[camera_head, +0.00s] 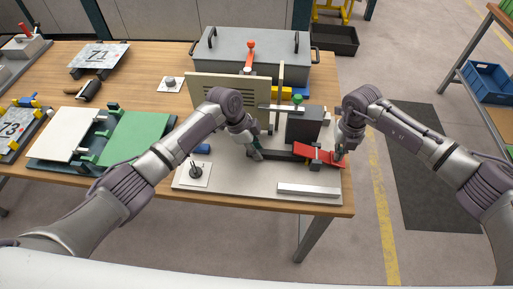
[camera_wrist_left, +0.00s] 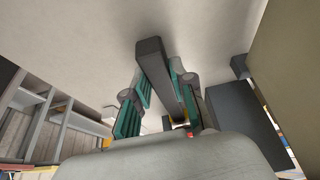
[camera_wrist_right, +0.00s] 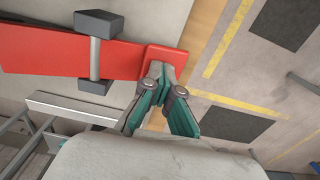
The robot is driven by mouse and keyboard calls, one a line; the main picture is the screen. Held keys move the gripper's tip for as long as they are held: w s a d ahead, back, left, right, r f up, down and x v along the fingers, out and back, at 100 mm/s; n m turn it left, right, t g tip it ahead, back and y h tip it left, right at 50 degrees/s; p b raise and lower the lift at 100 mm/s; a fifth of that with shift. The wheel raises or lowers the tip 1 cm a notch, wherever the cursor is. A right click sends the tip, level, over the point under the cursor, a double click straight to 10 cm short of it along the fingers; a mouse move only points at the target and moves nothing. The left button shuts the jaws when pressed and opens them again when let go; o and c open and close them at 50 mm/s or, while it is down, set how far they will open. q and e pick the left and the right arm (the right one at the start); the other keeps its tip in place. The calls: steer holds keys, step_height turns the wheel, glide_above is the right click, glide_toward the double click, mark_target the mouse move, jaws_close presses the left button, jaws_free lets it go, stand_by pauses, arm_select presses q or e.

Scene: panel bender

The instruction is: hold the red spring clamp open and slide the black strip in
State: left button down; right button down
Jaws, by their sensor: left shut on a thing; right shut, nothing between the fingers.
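My left gripper (camera_head: 257,153) is shut on the black strip (camera_wrist_left: 152,62), which runs between its fingers in the left wrist view (camera_wrist_left: 160,92). In the head view the dark strip extends right, low over the pale board, toward the red spring clamp (camera_head: 314,153). Whether its end is between the clamp's jaws I cannot tell. The clamp has a long red lever (camera_wrist_right: 45,48) with a grey cross-pin and dark blocks. My right gripper (camera_head: 341,155) is shut and empty, its tips (camera_wrist_right: 163,82) at the raised red pad (camera_wrist_right: 166,57) on the lever's right end, seemingly touching it.
The pale board (camera_head: 235,181) bears a silver bar (camera_head: 308,190), a dark block (camera_head: 303,127), an upright beige panel (camera_head: 225,92) and a black knob on a white plate (camera_head: 195,172). A grey lidded box (camera_head: 250,52) stands behind. The table edge lies just right of the clamp.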

arm_select(q)
steer(key=shift+f, duration=0.1)
arm_select(e)
steer(key=shift+s+f, duration=0.1)
arm_select(q)
steer(key=c, duration=0.9)
jaws_free()
steer(key=shift+r, duration=4.05)
arm_select(e)
step_height(320, 180, up, 9)
arm_select(q)
steer(key=shift+f, duration=0.1)
